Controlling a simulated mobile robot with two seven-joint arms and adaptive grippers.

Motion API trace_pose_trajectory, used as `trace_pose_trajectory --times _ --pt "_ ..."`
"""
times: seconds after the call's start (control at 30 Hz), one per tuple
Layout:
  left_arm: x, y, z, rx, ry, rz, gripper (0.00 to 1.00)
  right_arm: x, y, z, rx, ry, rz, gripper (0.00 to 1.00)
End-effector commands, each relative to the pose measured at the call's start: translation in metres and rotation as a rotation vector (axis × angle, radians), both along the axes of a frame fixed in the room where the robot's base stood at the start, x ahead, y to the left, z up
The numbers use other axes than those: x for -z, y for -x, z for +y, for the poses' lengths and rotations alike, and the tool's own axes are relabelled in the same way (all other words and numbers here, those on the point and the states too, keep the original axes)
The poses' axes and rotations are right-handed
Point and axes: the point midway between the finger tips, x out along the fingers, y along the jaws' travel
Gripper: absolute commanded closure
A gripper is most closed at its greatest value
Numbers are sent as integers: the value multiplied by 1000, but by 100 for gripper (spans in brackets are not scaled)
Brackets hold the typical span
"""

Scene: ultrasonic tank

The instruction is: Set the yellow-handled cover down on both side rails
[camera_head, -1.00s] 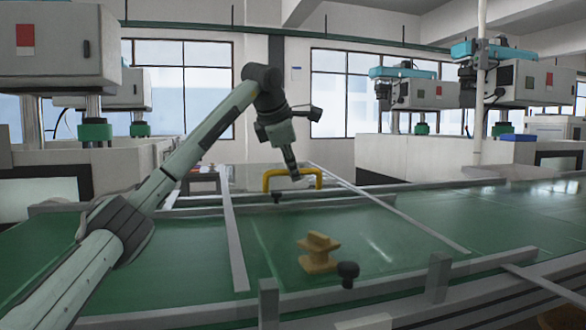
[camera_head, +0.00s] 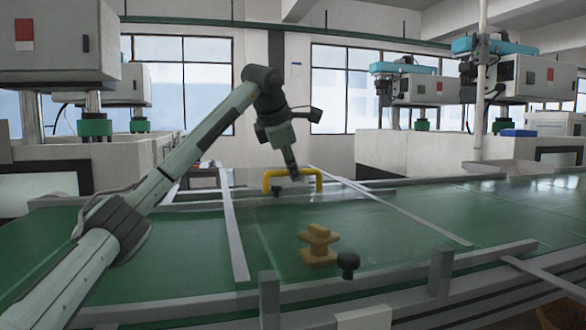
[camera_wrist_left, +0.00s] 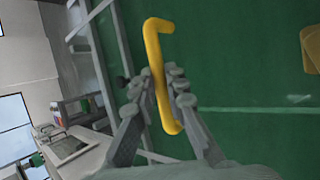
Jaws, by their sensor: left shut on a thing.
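The cover's yellow handle (camera_head: 292,173) shows in the middle of the head view. My left gripper (camera_head: 294,179) is shut on it from above. In the left wrist view the handle (camera_wrist_left: 158,75) runs between the fingers of my left gripper (camera_wrist_left: 161,92). The cover's panel looks clear; its outline is faint, so I cannot tell whether it touches the rails. The left side rail (camera_head: 235,235) and right side rail (camera_head: 410,213) are pale strips on either side of the handle. My right gripper is not in view.
A tan stepped block (camera_head: 318,247) lies between the rails on the green surface. A black knob (camera_head: 348,262) stands beside it, and another (camera_head: 276,190) is near the handle. A front rail with upright posts (camera_head: 440,270) crosses the near side. Machines stand behind.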

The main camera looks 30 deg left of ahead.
Motion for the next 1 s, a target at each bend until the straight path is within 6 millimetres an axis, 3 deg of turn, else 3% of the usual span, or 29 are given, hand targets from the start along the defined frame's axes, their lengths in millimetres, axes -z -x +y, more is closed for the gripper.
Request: trace_pose_trajectory --times 0.53,0.57,0.73,1.0 --pt "7 0 0 1 0 -7 100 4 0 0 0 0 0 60" --pt "6 0 0 1 0 -7 84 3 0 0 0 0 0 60" --pt "7 0 0 1 0 -4 63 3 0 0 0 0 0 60" --pt "12 0 0 0 -2 6 63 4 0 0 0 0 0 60"
